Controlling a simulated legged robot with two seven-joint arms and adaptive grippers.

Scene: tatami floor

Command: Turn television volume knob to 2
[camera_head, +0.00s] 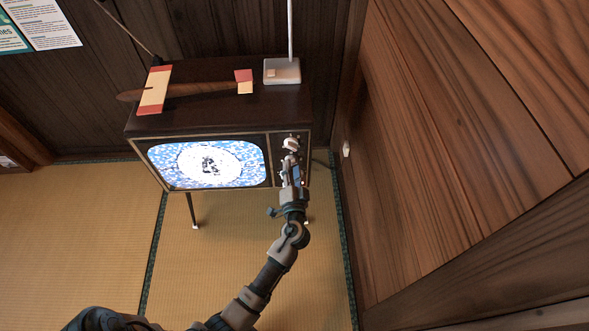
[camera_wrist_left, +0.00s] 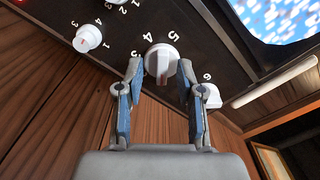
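The television (camera_head: 160,150) stands against the back wall, its screen lit with a blue speckled picture. Its control panel is right of the screen, with a white knob (camera_head: 291,143) just above my left gripper (camera_head: 292,162). In the left wrist view, my left gripper (camera_wrist_left: 160,70) has its two fingers apart, one on each side of a white knob (camera_wrist_left: 162,61) with 4 and 5 printed near it. I cannot tell whether the fingers touch it. A second white knob (camera_wrist_left: 88,38) is at the upper left, and a white part (camera_wrist_left: 207,97) is by the 6. Which is the volume knob is unclear.
A wooden toy plane (camera_head: 185,90) and a white antenna base (camera_head: 281,71) sit on top of the television. A wood-panelled wall (camera_head: 450,130) rises close on the right. The tatami floor (camera_head: 75,235) is clear at the left.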

